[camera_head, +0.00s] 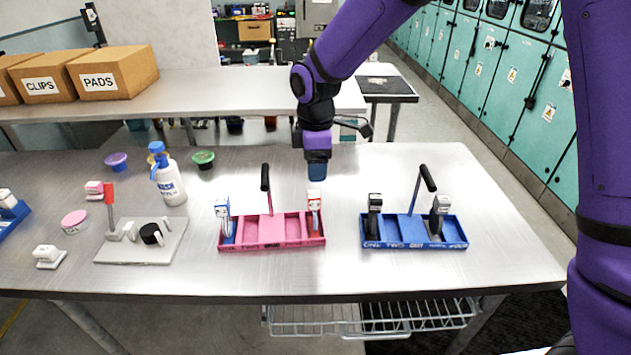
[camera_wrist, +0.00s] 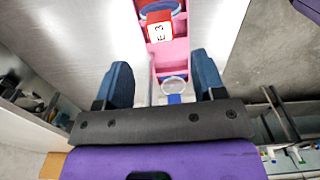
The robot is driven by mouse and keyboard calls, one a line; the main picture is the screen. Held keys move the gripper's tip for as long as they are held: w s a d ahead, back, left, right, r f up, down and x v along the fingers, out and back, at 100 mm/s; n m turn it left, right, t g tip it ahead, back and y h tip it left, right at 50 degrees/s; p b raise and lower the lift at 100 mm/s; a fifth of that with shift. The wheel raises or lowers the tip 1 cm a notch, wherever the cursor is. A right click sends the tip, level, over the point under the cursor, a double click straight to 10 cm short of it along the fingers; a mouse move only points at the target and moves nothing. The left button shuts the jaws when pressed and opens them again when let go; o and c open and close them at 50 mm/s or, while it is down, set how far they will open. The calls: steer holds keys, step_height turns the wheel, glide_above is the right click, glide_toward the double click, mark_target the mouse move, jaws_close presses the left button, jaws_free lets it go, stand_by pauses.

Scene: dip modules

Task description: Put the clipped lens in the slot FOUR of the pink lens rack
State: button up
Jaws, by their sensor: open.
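The pink lens rack (camera_head: 272,232) stands mid-table with an upright handle. A blue-and-white piece (camera_head: 223,218) stands in its left end and a red-and-white piece (camera_head: 314,208) in its right end; its slot labels are unreadable. My gripper (camera_head: 317,178) is open and empty above and behind the rack's right end. The wrist view shows the gripper (camera_wrist: 163,83) fingers apart over the rack, with a red piece marked "E 3" (camera_wrist: 159,27) and a clear ring with a blue tab (camera_wrist: 174,86). A black round piece (camera_head: 151,234) sits on a grey fixture (camera_head: 115,253); I cannot tell which is the clipped lens.
A blue rack (camera_head: 400,229) with two dark-topped pieces stands to the right. The table's right end and front strip are clear.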

steer(key=shift+r, duration=1.25)
steer(key=s+d+r+m+t, duration=0.1)
steer(key=s+d+r+m, duration=0.3)
steer(key=d+r, duration=0.35)
steer(key=s+d+r+m+t, duration=0.1)
steer(key=s+d+r+m, duration=0.35)
steer(key=d+r, duration=0.3)
steer(key=s+d+r+m+t, duration=0.1)
steer(key=s+d+m, duration=0.4)
steer(key=s, duration=0.4)
steer(key=s+d+r+m+t, duration=0.1)
steer(key=s+d+m+t, duration=0.1)
steer(key=s+d+m, duration=0.3)
steer(key=s+d, duration=0.2)
steer(key=s, duration=0.2)
